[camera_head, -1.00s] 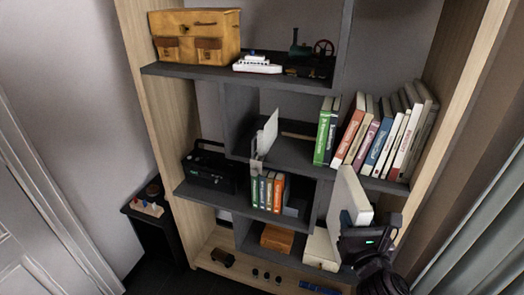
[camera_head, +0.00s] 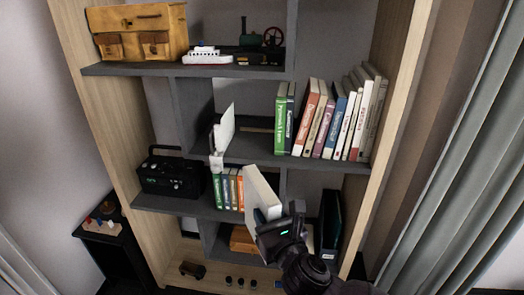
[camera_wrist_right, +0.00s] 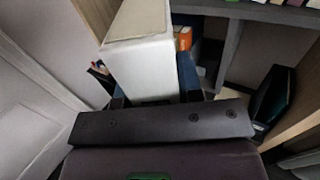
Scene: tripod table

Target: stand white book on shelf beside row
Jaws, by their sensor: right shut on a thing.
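A white book (camera_head: 262,190) is held upright, slightly tilted, in front of the shelf unit. My right gripper (camera_head: 270,222) is shut on its lower part. In the right wrist view the white book (camera_wrist_right: 140,62) rises from between the fingers (camera_wrist_right: 152,95). A row of books (camera_head: 328,122) with green, red, blue and white spines stands on the middle shelf (camera_head: 255,150), some leaning. A smaller row of books (camera_head: 226,190) stands on the lower shelf, just left of the held book. My left gripper is not in view.
A white upright panel (camera_head: 224,130) stands at the left of the middle shelf, with free room between it and the row. A black radio (camera_head: 172,174) sits on the lower shelf. A boat (camera_head: 207,55) and a brown case (camera_head: 138,30) are above. A wooden side post (camera_head: 395,130) bounds the right.

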